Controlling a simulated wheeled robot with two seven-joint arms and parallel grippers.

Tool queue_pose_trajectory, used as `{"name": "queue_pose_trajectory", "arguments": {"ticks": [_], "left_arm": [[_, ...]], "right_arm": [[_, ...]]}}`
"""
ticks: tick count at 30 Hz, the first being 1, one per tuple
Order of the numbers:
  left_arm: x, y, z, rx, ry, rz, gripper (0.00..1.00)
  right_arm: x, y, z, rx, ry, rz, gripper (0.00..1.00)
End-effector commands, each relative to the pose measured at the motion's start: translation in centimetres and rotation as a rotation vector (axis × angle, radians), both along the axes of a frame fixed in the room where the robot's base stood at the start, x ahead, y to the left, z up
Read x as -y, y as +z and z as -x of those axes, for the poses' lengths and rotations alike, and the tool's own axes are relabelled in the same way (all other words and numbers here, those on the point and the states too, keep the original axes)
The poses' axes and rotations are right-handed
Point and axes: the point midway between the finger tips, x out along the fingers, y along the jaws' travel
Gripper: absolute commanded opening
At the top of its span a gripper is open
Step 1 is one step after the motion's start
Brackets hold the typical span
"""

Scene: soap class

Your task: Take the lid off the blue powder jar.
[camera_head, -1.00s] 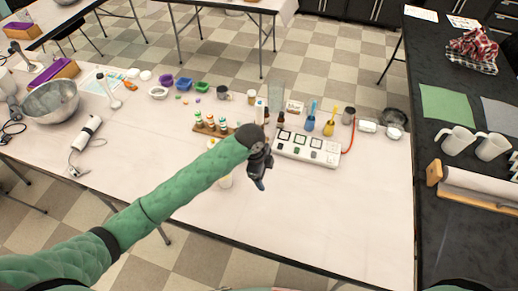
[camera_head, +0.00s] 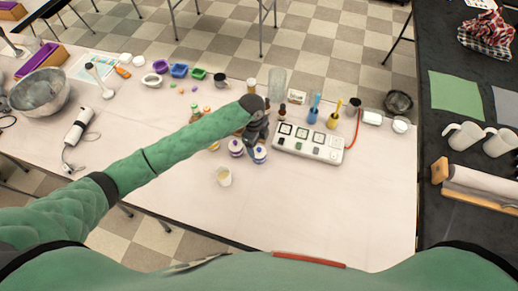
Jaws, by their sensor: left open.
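The jar with blue on it (camera_head: 260,155) stands on the white table, just below my left gripper in the head view. Its top looks pale and appears to be on; the detail is too small to tell. A jar with purple on it (camera_head: 236,147) stands just to its left. A yellowish jar (camera_head: 214,146) is partly hidden by my arm. My left gripper (camera_head: 258,138) is open, pointing down over the far side of the blue jar, with nothing visible in it. I cannot tell whether it touches the jar. My right gripper is not in view.
A white cup (camera_head: 224,176) stands in front of the jars. A white device with dark squares (camera_head: 308,143) is close on the right, with blue and yellow brush holders behind it. Small bottles (camera_head: 195,114) are partly behind my arm. The table's front right is clear.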

Motion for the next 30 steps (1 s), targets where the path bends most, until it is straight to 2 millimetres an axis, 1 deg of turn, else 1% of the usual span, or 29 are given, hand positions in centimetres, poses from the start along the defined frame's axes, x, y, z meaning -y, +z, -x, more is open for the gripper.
{"name": "queue_pose_trajectory", "arguments": {"ticks": [1, 7, 12, 19, 23, 24, 26, 27, 30], "left_arm": [[0.0, 0.0, 0.1, -0.004, 0.001, -0.001, 0.78], [0.1, -2.4, -0.1, -0.003, 0.001, -0.001, 0.78], [0.2, -3.7, -0.1, -0.001, 0.001, -0.001, 0.78], [0.2, -3.9, -0.1, -0.001, 0.000, 0.000, 0.78], [0.2, -3.8, -0.1, -0.001, 0.000, 0.000, 0.53], [0.2, -3.8, -0.1, -0.001, 0.000, 0.000, 0.45], [0.2, -3.8, -0.1, -0.001, 0.000, 0.000, 0.33], [0.2, -3.8, -0.1, -0.001, 0.000, 0.000, 0.30], [0.2, -3.8, -0.1, -0.001, 0.000, 0.000, 0.30]], "right_arm": [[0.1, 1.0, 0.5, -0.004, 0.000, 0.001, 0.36], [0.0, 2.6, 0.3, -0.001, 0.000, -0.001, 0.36], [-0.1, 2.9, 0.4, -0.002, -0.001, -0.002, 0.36], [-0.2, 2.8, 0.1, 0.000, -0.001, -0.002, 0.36], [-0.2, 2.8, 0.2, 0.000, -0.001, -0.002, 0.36], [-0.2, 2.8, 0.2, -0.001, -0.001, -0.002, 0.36], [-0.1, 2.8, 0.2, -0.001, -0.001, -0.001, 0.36], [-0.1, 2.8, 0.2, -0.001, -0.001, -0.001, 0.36], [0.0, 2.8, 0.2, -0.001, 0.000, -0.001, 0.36]]}}
